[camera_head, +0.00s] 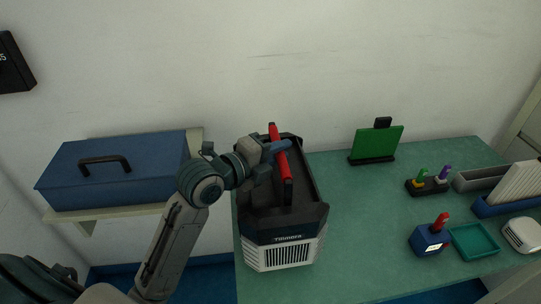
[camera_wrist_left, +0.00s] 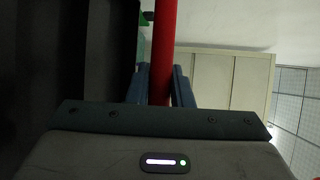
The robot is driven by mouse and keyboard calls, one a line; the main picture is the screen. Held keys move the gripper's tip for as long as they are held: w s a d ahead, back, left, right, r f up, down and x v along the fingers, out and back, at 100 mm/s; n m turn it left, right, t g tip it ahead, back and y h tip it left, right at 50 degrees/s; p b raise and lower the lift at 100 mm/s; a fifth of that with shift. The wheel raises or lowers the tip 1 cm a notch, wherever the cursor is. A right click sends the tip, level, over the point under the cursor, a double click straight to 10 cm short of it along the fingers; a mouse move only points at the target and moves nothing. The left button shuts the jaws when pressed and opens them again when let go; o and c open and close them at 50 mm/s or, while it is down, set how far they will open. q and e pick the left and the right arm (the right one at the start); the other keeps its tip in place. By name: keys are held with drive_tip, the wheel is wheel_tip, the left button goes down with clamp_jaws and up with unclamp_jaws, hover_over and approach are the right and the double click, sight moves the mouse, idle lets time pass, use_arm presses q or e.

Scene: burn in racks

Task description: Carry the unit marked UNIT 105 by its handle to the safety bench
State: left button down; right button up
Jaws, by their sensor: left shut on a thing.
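A dark unit with a pale vented front (camera_head: 282,222) and a red bar handle (camera_head: 274,134) sits at the left end of the green bench (camera_head: 345,235). Its front carries small lettering; I cannot read UNIT 105 on it. My left gripper (camera_head: 278,147) is shut on the red handle from the left. In the left wrist view the red handle (camera_wrist_left: 164,50) runs between the two blue fingers of my left gripper (camera_wrist_left: 160,85). I cannot tell whether the unit touches the bench top. My right gripper is not in view.
A blue toolbox (camera_head: 120,165) stands on a wall shelf at left. The bench holds a green panel (camera_head: 376,144), a small blue block with a red top (camera_head: 428,240), a teal tray (camera_head: 475,240) and a white device (camera_head: 522,234). The bench middle is clear.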

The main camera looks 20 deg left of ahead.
use_arm(q)
drive_tip(key=p+x, duration=0.1)
drive_tip(key=x, duration=0.2)
drive_tip(key=r+p+x, duration=0.1)
drive_tip(key=x, duration=0.2)
drive_tip(key=p+x, duration=0.1)
drive_tip(key=x, duration=0.3)
drive_tip(key=shift+w+a+r, duration=0.25)
drive_tip(key=shift+a+r, duration=0.15)
drive_tip(key=f+p, duration=0.1)
drive_tip(key=f, duration=0.1)
drive_tip(key=w+f, duration=0.1)
drive_tip(key=shift+w+d+f+p, duration=0.15)
drive_tip(key=shift+d+f+p, duration=0.05)
drive_tip(key=shift+f+p, duration=0.2)
drive_tip(key=c, duration=1.7)
unclamp_jaws()
drive_tip(key=shift+f, duration=0.45)
drive_tip(key=o, duration=0.4)
drive_tip(key=shift+c, duration=0.2)
drive_tip(key=shift+o, duration=0.2)
drive_tip(key=shift+s+r, duration=0.2)
drive_tip(key=shift+s, duration=0.05)
drive_tip(key=shift+f, duration=0.1)
